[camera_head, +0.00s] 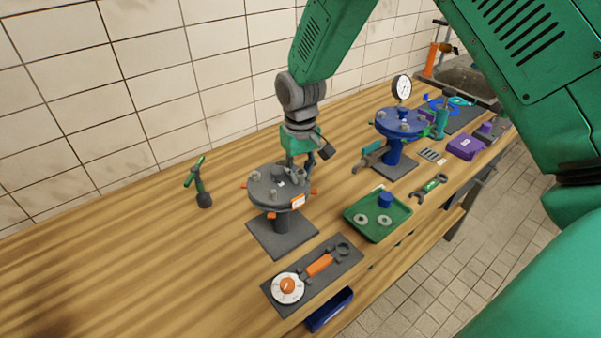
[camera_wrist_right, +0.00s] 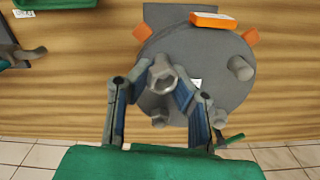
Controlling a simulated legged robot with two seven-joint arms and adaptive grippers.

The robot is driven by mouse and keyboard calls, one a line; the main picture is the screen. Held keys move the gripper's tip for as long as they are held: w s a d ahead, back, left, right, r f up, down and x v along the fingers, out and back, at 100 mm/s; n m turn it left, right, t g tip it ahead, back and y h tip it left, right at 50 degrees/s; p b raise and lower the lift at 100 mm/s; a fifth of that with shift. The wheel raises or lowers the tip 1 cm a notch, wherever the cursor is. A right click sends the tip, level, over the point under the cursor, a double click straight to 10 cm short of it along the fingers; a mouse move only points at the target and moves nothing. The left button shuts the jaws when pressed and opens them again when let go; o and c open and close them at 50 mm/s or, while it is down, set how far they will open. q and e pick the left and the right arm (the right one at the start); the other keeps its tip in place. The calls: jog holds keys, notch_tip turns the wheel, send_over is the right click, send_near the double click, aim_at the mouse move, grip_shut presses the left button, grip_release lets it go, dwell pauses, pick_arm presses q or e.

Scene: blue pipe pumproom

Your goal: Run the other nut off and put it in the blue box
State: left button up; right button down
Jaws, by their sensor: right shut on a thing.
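The grey round flange (camera_head: 280,186) stands on a dark base plate on the bench, with studs and orange tabs around its rim. It fills the middle of the wrist view (camera_wrist_right: 205,75). My right gripper (camera_head: 300,165) is down over the flange's far right side. In the wrist view its two fingers are shut around a grey nut (camera_wrist_right: 162,74) at the flange's edge; I cannot tell whether it is still on a stud. Other studs (camera_wrist_right: 240,67) stand around it. The blue box (camera_head: 330,309) is low at the bench's front edge. My left gripper is not in view.
A dark mat (camera_head: 325,277) with a wrench and a round orange-white part lies in front. A blue flange with a gauge (camera_head: 400,125) stands at right. A green tool (camera_head: 200,185) stands at left.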

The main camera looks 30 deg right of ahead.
jog(key=shift+n, duration=1.1)
jog(key=shift+s, duration=0.1)
jog(key=shift+r, duration=0.15)
jog(key=shift+r, duration=2.2)
